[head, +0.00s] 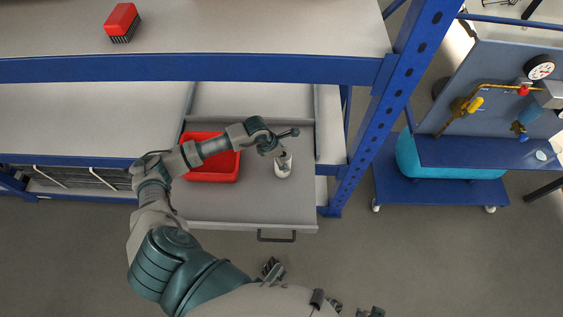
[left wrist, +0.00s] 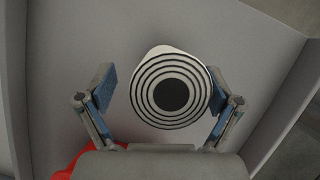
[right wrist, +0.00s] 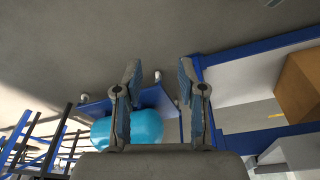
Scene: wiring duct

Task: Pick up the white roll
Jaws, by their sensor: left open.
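The white roll (head: 284,166) stands in the open grey drawer (head: 255,205), right of the red bin. In the left wrist view the roll (left wrist: 170,88) shows its end, with dark rings and a black centre. My left gripper (head: 280,148) is over the roll. Its open fingers (left wrist: 160,90) lie on either side of the roll, with a gap on the left and a smaller one on the right. My right gripper (right wrist: 155,85) is open and empty, away from the drawer.
A red bin (head: 212,172) sits in the drawer left of the roll. Blue shelf beams (head: 190,68) run above and behind, and a blue post (head: 390,100) stands to the right. A red brush (head: 122,20) lies on the upper shelf. A blue cart (head: 440,185) stands at right.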

